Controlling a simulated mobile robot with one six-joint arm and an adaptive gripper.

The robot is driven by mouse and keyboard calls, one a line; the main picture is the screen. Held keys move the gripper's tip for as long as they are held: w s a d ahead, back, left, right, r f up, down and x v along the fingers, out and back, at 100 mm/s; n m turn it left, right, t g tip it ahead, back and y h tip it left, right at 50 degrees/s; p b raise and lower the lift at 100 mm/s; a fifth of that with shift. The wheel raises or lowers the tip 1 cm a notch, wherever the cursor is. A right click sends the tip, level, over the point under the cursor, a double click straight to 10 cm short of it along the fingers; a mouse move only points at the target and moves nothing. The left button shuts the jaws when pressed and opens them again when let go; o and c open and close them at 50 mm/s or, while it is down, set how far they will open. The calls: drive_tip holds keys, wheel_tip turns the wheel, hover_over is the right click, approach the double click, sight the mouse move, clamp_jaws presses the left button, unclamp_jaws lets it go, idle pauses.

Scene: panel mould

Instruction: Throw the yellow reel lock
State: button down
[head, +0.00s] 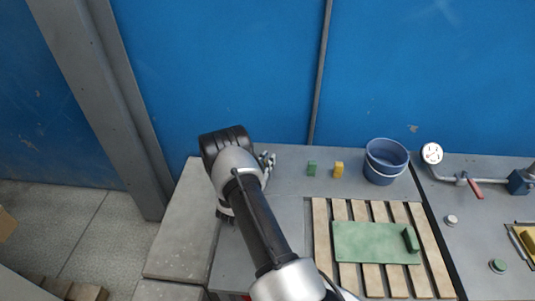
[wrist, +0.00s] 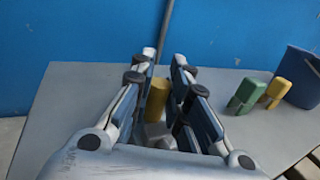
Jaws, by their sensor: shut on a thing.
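In the wrist view, my gripper (wrist: 164,66) is shut on a yellow upright piece, the yellow reel lock (wrist: 157,100). The lock stands between the two fingers, with a grey part at its foot. The fingers and gripper body hide some of it, and its exact setting cannot be told. In the head view, my arm reaches to the left back of the grey table (head: 285,190). I cannot make out the lock there.
A green block (head: 311,168), a yellow block (head: 338,169) and a blue bucket (head: 386,161) stand right of my arm. A slatted area (head: 321,230) bears a green panel (head: 370,243). A pipe with a red lever (head: 476,188) is farther right. The blue wall (head: 225,70) is close behind.

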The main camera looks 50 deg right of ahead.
drive_tip(key=shift+s+a, duration=0.3)
drive_tip(key=shift+a, duration=0.1)
drive_tip(key=shift+f, duration=0.1)
drive_tip(key=c, duration=2)
unclamp_jaws()
drive_tip(key=o, duration=0.3)
drive_tip(key=shift+s+a, duration=0.1)
drive_tip(key=shift+a, duration=0.05)
drive_tip(key=shift+o, duration=0.9)
